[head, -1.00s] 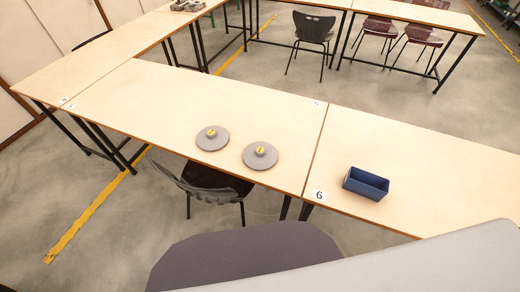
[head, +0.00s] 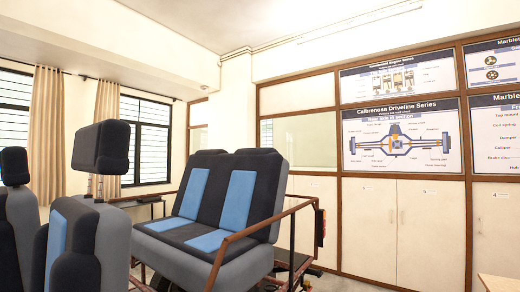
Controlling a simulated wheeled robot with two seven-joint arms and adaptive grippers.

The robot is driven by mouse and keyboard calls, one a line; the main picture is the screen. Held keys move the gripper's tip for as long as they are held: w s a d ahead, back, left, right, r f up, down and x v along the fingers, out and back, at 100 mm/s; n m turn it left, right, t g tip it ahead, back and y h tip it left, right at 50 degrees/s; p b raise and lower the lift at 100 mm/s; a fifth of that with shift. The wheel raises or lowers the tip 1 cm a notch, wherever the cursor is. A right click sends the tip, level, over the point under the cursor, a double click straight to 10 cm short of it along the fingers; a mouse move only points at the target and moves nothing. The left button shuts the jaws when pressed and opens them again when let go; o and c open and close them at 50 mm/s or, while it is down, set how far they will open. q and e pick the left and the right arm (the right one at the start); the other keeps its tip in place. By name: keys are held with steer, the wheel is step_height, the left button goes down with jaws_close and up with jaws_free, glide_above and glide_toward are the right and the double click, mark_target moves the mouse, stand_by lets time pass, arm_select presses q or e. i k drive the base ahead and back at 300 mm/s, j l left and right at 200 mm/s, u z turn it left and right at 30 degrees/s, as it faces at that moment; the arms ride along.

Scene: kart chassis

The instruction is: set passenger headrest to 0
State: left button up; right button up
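A dark headrest (head: 107,147) with a grey side stands at the left in the head view. It is raised on metal posts (head: 95,187), with a clear gap above its grey, black and blue seat back (head: 85,245). A second dark headrest (head: 14,166) is at the left edge, partly cut off, and sits close above its own seat back (head: 18,240). I cannot tell from the picture which of the two is the passenger's. Neither of my grippers is in view.
A wide black and blue bench seat (head: 215,205) stands to the right of the front seats. A brown frame rail (head: 262,228) runs along its near side. White cabinets (head: 400,230) and driveline posters (head: 403,140) line the wall. Curtained windows are behind.

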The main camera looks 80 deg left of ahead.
mark_target(102, 148)
steer(key=u, duration=3.75)
